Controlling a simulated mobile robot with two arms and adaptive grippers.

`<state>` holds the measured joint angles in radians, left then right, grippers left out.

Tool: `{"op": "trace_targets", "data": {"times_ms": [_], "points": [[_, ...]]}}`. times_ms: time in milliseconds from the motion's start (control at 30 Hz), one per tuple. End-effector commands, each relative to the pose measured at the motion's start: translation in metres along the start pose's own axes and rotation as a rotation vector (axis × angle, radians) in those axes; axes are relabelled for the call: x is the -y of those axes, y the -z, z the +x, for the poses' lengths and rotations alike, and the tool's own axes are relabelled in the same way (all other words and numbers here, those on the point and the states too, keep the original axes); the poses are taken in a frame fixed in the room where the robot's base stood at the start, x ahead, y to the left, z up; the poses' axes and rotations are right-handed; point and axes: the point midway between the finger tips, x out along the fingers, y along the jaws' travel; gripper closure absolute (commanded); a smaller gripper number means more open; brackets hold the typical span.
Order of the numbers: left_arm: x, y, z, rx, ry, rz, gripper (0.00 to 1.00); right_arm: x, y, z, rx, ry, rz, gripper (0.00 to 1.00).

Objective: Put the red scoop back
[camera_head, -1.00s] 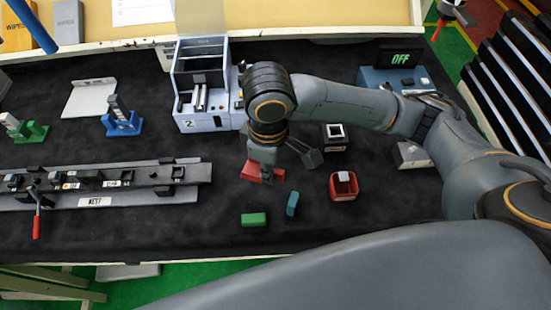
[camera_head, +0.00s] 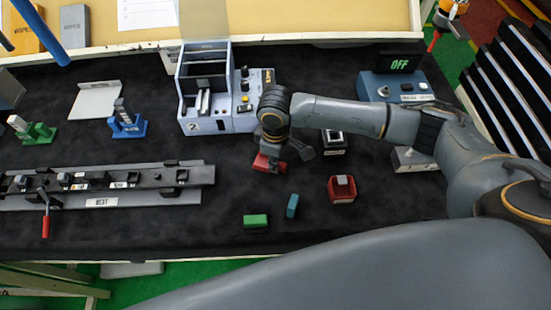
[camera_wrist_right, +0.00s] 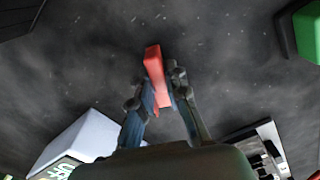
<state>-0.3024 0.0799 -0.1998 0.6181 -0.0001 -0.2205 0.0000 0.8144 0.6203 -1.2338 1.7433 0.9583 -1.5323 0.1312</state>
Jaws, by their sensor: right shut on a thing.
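The red scoop (camera_head: 266,162) looks like a small red block and is in the jaws of my right gripper (camera_head: 271,160), over the middle of the dark mat. In the right wrist view the red scoop (camera_wrist_right: 154,72) sticks out between the two fingers of the right gripper (camera_wrist_right: 160,95), which are shut on it. I cannot tell whether its underside touches the mat. A red open-topped box (camera_head: 341,190) stands to the right of the gripper. My left gripper is not in view.
A green block (camera_head: 256,221) and a teal block (camera_head: 292,206) lie in front of the gripper. A grey machine (camera_head: 218,122) stands behind it, a dark box (camera_head: 334,144) to its right. A long rail fixture (camera_head: 140,196) lies left. Mat between rail and gripper is clear.

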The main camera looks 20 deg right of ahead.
Motion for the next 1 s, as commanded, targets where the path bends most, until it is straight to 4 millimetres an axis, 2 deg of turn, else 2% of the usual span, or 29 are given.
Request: {"op": "trace_targets", "data": {"times_ms": [233,267,367,667,767,867,1000], "points": [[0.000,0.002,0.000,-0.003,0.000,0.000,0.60,0.000,0.000,0.003,0.000,0.001,0.000,1.00],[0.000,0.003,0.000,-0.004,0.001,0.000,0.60,0.000,0.000,0.003,0.000,0.000,0.000,0.82],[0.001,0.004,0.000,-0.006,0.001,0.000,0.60,0.000,0.000,0.003,0.000,0.000,0.000,0.63],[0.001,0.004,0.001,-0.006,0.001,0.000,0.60,0.000,0.000,0.002,0.000,-0.001,0.000,0.63],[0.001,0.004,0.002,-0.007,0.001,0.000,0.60,-0.001,0.000,-0.004,-0.001,-0.002,0.000,0.63],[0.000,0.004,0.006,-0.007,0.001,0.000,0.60,-0.001,0.001,-0.018,-0.002,-0.003,-0.001,0.63],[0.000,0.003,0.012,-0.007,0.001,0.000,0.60,-0.001,0.001,-0.047,-0.005,-0.003,-0.001,0.63]]}}
